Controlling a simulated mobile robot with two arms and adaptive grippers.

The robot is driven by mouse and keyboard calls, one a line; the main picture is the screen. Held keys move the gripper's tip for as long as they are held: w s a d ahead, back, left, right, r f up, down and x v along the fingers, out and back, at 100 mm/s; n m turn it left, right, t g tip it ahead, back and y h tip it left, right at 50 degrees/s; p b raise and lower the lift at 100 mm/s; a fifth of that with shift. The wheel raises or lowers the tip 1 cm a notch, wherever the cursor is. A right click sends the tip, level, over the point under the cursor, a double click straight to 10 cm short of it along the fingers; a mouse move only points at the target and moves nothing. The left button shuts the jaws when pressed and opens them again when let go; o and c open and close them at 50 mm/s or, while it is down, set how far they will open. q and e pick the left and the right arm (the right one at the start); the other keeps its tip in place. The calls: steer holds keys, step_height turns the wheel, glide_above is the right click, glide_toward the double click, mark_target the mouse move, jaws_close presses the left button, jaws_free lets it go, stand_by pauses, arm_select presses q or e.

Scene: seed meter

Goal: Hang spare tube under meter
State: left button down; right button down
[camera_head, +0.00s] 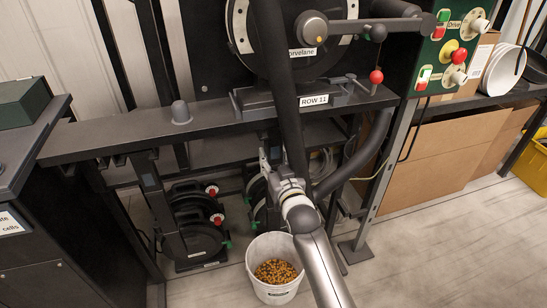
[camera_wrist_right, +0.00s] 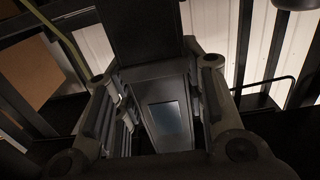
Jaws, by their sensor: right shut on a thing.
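The meter (camera_head: 258,55) is a dark round housing with a pale ring, above a dark beam with a "ROW 11" label. My right gripper (camera_head: 266,155) is below the beam's front edge, under the meter. In the right wrist view its fingers (camera_wrist_right: 160,100) are closed on both sides of a dark, boxy part, seemingly the spare tube (camera_wrist_right: 165,80), with a grey-blue panel. In the head view the held part is mostly hidden by the gripper and beam. A similar dark tube (camera_head: 158,205) hangs under the beam to the left. My left gripper is out of view.
A white bucket of yellow-brown seeds (camera_head: 276,290) stands on the floor below my right wrist. Black reels with red knobs (camera_head: 195,220) stand left of it. A thick black hose (camera_head: 365,160) curves right of the gripper. A metal leg and cardboard (camera_head: 430,160) are further right.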

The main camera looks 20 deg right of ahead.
steer(key=shift+f, duration=0.2)
stand_by(0.6)
steer(key=c, duration=0.8)
jaws_free()
steer(key=shift+f, duration=0.15)
steer(key=shift+s, duration=0.1)
steer(key=s, duration=1.1)
steer(key=shift+s+d, duration=0.2)
steer(key=shift+s, duration=0.2)
